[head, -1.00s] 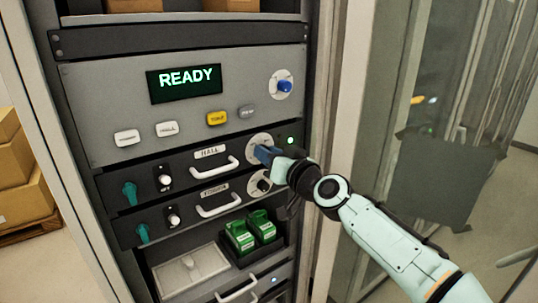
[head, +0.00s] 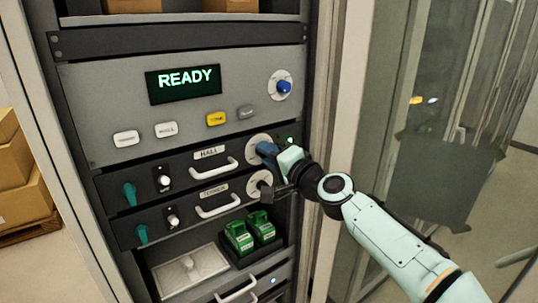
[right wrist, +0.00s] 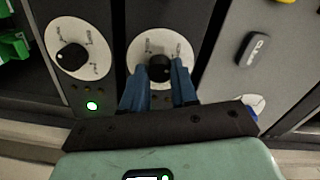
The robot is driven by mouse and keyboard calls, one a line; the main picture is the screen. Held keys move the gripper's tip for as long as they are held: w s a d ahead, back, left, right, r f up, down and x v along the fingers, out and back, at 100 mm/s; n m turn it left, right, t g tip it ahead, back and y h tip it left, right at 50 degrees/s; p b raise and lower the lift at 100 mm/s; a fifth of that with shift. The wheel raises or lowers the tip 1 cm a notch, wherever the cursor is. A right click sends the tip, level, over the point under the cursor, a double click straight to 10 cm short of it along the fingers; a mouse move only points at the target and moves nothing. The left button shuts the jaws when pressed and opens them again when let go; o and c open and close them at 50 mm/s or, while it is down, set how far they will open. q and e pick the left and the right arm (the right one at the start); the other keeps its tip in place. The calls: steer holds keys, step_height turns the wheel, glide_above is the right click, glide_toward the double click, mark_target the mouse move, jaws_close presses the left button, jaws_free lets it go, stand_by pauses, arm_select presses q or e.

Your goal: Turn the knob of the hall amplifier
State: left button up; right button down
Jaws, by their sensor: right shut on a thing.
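The hall amplifier (head: 184,168) is a dark rack unit labelled HALL, with a white handle. Its round white dial (head: 255,138) is at the right end of its front. The dial's black knob (right wrist: 159,68) shows in the right wrist view between two blue fingers. My right gripper (head: 266,150) reaches in from the right and is shut on this knob; it also shows in the right wrist view (right wrist: 160,80). The fingers hide the knob in the head view. My left gripper is not in view.
A second amplifier (head: 190,217) with a similar dial (head: 252,186) sits just below. Above is a grey panel with a READY display (head: 183,84), several buttons and a blue knob (head: 284,86). Green handsets (head: 239,238) stand lower down. A rack post borders the right side.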

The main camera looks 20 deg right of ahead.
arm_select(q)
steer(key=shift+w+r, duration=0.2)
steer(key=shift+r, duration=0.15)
arm_select(e)
steer(key=shift+f+m+y, duration=0.1)
steer(key=shift+m+y, duration=0.3)
steer(key=shift+m, duration=7.2)
steer(key=c, duration=0.9)
jaws_free()
steer(key=shift+o, duration=0.2)
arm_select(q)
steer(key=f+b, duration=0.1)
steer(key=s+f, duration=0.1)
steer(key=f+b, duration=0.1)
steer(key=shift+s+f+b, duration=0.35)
arm_select(e)
steer(key=v, duration=1.3)
steer(key=shift+s, duration=0.2)
